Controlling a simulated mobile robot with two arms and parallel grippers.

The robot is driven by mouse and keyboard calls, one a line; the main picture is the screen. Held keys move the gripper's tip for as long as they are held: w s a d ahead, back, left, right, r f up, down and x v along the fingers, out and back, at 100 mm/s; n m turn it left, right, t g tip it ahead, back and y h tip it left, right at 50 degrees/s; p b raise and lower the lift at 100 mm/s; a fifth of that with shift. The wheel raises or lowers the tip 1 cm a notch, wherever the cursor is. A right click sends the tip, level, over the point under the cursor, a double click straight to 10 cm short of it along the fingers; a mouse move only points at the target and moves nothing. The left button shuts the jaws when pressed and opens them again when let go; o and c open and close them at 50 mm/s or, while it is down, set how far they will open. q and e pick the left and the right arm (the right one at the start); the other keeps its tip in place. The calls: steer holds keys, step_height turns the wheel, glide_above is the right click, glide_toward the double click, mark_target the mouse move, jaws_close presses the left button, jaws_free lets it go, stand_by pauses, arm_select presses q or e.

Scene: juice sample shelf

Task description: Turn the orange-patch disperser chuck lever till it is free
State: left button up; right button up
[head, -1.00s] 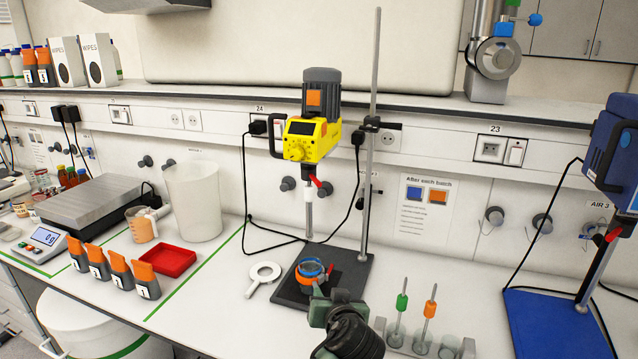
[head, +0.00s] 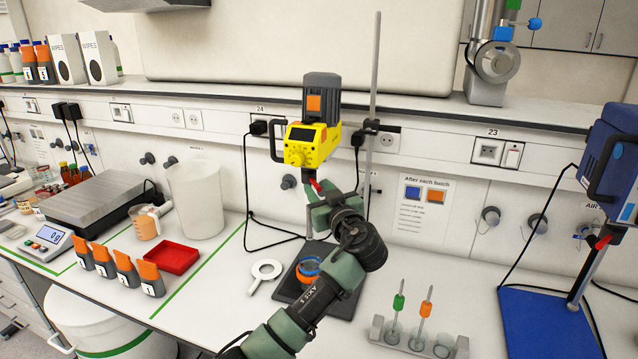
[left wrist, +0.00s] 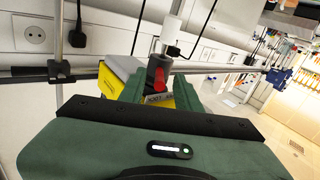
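The orange-patch disperser is a yellow and dark grey unit on a stand, with its orange patch (head: 314,104) on the motor. Its red chuck lever (head: 316,186) shows just below the yellow head, and it also shows in the left wrist view (left wrist: 155,75). My left gripper (head: 316,195) is raised at the chuck, partly covering the shaft. In the left wrist view its two green fingers (left wrist: 158,88) are apart, with the lever and dark chuck between them. I cannot tell whether they touch the lever. My right gripper is not in view.
An orange-rimmed vessel (head: 309,267) stands on the dark base (head: 341,304) under my arm. The upright rod (head: 372,90) is close to my wrist. A rack (head: 417,345) with green and orange-topped tools stands at front right. A blue disperser (head: 612,148) is farther right.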

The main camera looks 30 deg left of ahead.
arm_select(q)
steer(key=shift+w+a, duration=0.1)
jaws_close()
steer(key=shift+f, duration=0.1)
stand_by(1.4)
